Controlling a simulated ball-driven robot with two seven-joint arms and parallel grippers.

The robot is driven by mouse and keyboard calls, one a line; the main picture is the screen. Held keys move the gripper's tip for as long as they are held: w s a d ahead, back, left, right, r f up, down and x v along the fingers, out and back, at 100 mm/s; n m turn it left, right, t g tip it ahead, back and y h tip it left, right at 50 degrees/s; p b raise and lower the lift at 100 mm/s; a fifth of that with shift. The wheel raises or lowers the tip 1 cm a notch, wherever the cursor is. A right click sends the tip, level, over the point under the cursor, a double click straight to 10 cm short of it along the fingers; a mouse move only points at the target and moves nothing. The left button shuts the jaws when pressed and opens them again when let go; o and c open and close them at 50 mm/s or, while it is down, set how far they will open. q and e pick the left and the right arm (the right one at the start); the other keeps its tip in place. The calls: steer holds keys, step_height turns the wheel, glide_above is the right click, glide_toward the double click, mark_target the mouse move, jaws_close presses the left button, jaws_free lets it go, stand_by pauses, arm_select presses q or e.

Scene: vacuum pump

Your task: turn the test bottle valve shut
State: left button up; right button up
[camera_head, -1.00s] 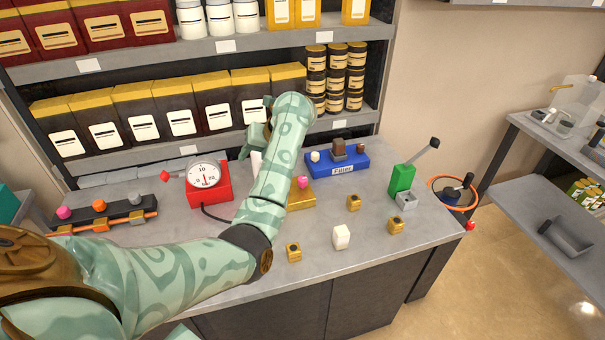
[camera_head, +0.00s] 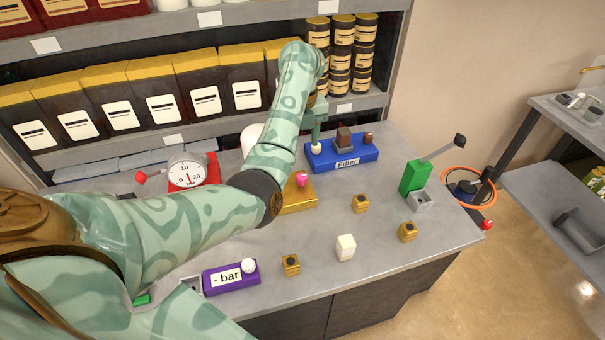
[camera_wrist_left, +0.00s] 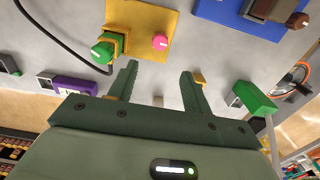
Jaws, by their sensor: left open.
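A gold block with a pink knob (camera_head: 301,179) stands on the bench, partly hidden by my left arm in the head view. In the left wrist view its gold plate (camera_wrist_left: 155,17) carries the pink knob (camera_wrist_left: 160,41) and a green knob (camera_wrist_left: 103,51) on a brass fitting, which looks like a valve. I cannot tell for sure which valve belongs to the test bottle. My left gripper (camera_head: 317,132) hangs over the left end of the blue Filter block (camera_head: 350,154) in the head view.
A red gauge (camera_head: 187,170) stands at left, a purple "bar" box (camera_head: 230,277) near the front edge. A green block with a lever (camera_head: 412,177) stands at right. Small brass blocks and a white block (camera_head: 346,247) lie in front. Shelves of boxes (camera_head: 160,95) rise behind.

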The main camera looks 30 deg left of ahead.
mark_target(302, 176)
arm_select(q)
step_height(302, 176, down, 12)
steer(key=b, duration=0.5)
steer(key=shift+r, duration=0.2)
steer(key=shift+w+f, duration=0.1)
steer(key=shift+f, duration=0.25)
steer(key=c, duration=1)
steer(key=shift+o, duration=0.2)
